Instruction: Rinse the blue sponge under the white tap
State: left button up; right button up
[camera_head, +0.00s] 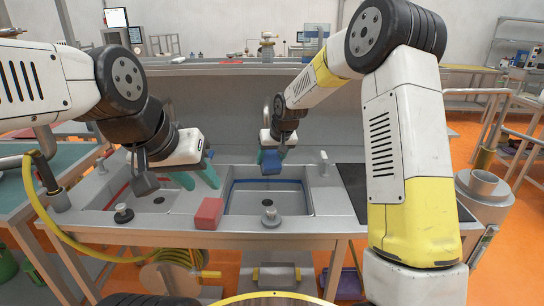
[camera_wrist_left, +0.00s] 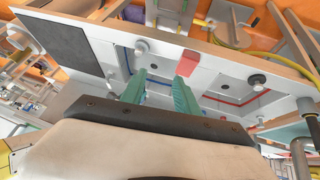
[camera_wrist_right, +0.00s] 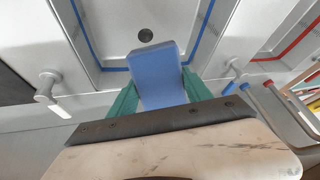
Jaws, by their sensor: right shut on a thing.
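My right gripper (camera_head: 271,158) is shut on the blue sponge (camera_head: 271,169), which it holds above the basin with the blue rim (camera_head: 234,198). In the right wrist view the sponge (camera_wrist_right: 157,77) sits between the green fingers, with the drain beyond it. A tap fitting with a white tip (camera_wrist_right: 48,92) stands beside this basin; it shows in the head view (camera_head: 323,163) at the right. No running water shows. My left gripper (camera_head: 203,183) is open and empty above the area between the two basins; its parted fingers show in the left wrist view (camera_wrist_left: 160,80).
A red sponge (camera_head: 208,213) lies on the counter's front edge between the basins. The left basin (camera_head: 157,197) has a red rim. A black knob (camera_head: 123,213) and a grey knob (camera_head: 270,215) stand at the front. A dark panel (camera_head: 355,184) lies right.

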pick_arm(q)
jog(key=w+d+f+n+t+h, duration=0.25)
jog(key=w+d+n, duration=0.25)
jog(key=w+d, duration=1)
jog(key=w+d+f+n+t+h, duration=0.1)
jog(key=w+d+f+n+h, duration=0.3)
jog(key=w+d, duration=1.05)
jog(key=w+d+f+n+t+y, duration=0.2)
jog(key=w+d+n+t, duration=0.1)
jog(key=d+n, duration=0.5)
jog(key=n+t+y, duration=0.5)
jog(key=n+y, duration=0.1)
jog(key=n, duration=1.2)
send_near(324, 155)
jog(key=shift+s+d+r, duration=0.1)
jog(key=shift+s+d, duration=0.45)
jog(key=shift+s, duration=0.3)
jog(key=shift+s+a+f+n+y, duration=0.1)
jog(key=shift+a+f+n+y, duration=0.2)
jog(key=shift+f+n, duration=0.3)
jog(key=w, duration=1.2)
